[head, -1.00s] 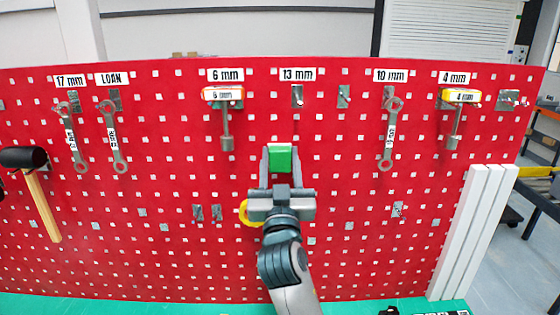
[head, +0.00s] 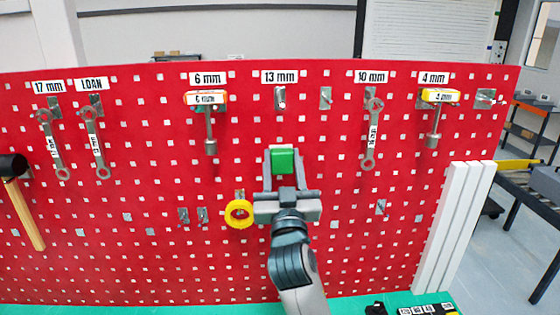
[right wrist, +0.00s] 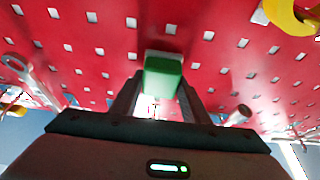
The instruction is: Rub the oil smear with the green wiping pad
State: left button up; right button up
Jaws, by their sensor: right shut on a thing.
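The green wiping pad (head: 284,161) is held between the fingertips of my right gripper (head: 284,172), in front of the red pegboard. The right wrist view also shows the green pad (right wrist: 162,76) between the two dark fingers of my right gripper (right wrist: 157,95). The pad looks close to the board; I cannot tell whether it touches. No oil smear can be made out; the pad and gripper hide a part of the board. My left gripper is not in view.
The red pegboard (head: 330,230) carries wrenches (head: 372,135), T-handle tools (head: 210,120), and a mallet (head: 22,190). A yellow ring (head: 239,213) hangs just left of my right gripper. White strips (head: 455,230) stand at the right. The green worktop (head: 350,305) lies below.

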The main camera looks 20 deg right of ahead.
jog(key=shift+w, duration=0.15)
jog(key=shift+a, duration=0.1)
dwell(0.3)
jog(key=shift+w+a+b, duration=0.25)
jog(key=shift+a+b, duration=0.1)
jog(key=shift+a, duration=0.55)
jog(key=shift+w+a+b, duration=0.25)
jog(key=shift+a+b, duration=0.05)
jog(key=shift+a, duration=0.6)
jog(key=shift+s, duration=0.1)
